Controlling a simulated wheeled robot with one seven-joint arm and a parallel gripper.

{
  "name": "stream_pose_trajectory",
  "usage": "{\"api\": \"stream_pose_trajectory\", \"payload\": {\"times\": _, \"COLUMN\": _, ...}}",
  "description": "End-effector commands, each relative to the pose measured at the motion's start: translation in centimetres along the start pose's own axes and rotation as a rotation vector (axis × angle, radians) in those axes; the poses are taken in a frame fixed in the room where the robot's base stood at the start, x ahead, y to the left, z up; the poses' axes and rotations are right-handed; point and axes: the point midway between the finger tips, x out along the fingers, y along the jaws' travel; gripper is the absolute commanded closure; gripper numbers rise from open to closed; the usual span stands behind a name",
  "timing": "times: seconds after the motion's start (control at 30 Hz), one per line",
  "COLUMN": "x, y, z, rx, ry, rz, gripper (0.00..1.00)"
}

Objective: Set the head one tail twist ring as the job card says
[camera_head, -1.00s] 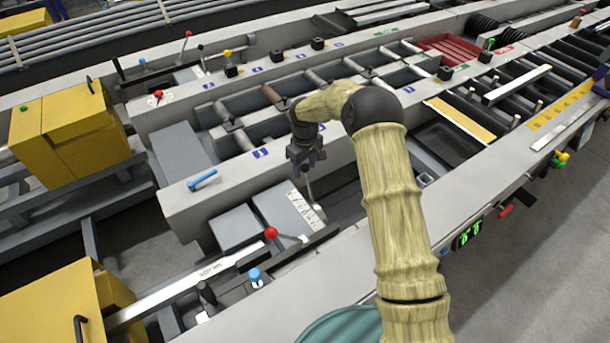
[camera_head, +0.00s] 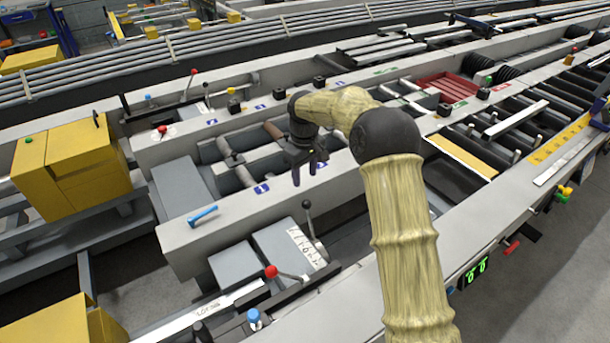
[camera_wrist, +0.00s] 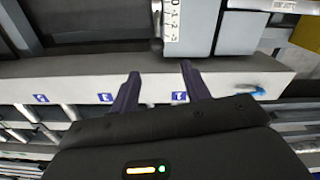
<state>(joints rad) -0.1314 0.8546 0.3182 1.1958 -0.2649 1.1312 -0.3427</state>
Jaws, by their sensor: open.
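My gripper (camera_head: 304,173) is open and empty, above the pale rail behind the grey blocks. In the wrist view its two dark fingers (camera_wrist: 160,72) stand apart over that rail with nothing between them. A lever with a black knob (camera_head: 306,205) stands just below the gripper in the head view, apart from it. It leans beside a white numbered scale (camera_head: 305,245) on a grey block. The scale also shows in the wrist view (camera_wrist: 172,22); its figures are too small to read surely. I cannot pick out the twist ring or the job card.
A red-knobbed lever (camera_head: 271,272) and a blue-capped knob (camera_head: 254,316) stand nearer. A blue handle (camera_head: 202,215) lies on the rail (camera_head: 225,200). Yellow boxes (camera_head: 72,165) are at left, a red tray (camera_head: 455,88) behind. A green display (camera_head: 477,270) is on the front side.

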Motion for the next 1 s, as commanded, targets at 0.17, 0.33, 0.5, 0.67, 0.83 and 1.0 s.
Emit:
{"api": "stream_pose_trajectory", "payload": {"times": 0.17, "x": 0.7, "y": 1.2, "z": 0.6, "rx": -0.028, "ry": 0.015, "rz": 0.019, "gripper": 0.89}}
{"api": "stream_pose_trajectory", "payload": {"times": 0.33, "x": 3.1, "y": 5.0, "z": 2.8, "rx": -0.163, "ry": 0.082, "rz": 0.096, "gripper": 1.0}}
{"api": "stream_pose_trajectory", "payload": {"times": 0.5, "x": 5.7, "y": 8.7, "z": 5.7, "rx": -0.392, "ry": 0.181, "rz": 0.205, "gripper": 1.0}}
{"api": "stream_pose_trajectory", "payload": {"times": 0.67, "x": 7.3, "y": 10.1, "z": 8.3, "rx": -0.622, "ry": 0.287, "rz": 0.305, "gripper": 1.0}}
{"api": "stream_pose_trajectory", "payload": {"times": 0.83, "x": 7.9, "y": 9.5, "z": 10.8, "rx": -0.867, "ry": 0.422, "rz": 0.412, "gripper": 1.0}}
{"api": "stream_pose_trajectory", "payload": {"times": 1.0, "x": 7.3, "y": 7.0, "z": 13.2, "rx": -1.095, "ry": 0.587, "rz": 0.533, "gripper": 1.0}}
